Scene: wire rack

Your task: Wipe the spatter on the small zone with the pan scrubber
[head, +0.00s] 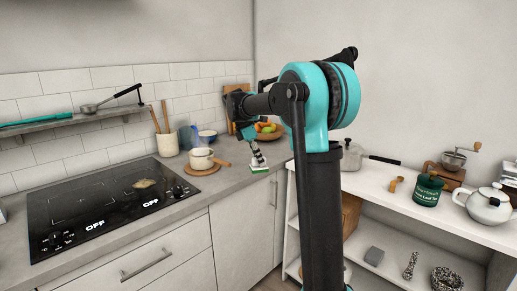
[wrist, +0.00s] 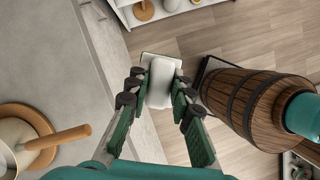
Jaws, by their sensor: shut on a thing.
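My gripper (head: 256,157) is shut on the pan scrubber (head: 259,168), a white block with a green underside, at the front edge of the grey counter near its right end. In the wrist view the fingers (wrist: 158,95) clasp the white scrubber (wrist: 160,82) from both sides, with floor showing beyond it. The black cooktop (head: 75,209) lies to the left. A yellowish spatter (head: 144,184) marks its right rear zone. The scrubber is well to the right of the spatter and apart from it.
A cream pot (head: 200,160) stands on a round wooden board between gripper and cooktop, its wooden handle pointing toward the gripper. A utensil crock (head: 167,144), mugs and a fruit bowl (head: 268,132) stand behind. A shelf (head: 70,120) hangs above the cooktop. The counter's front strip is clear.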

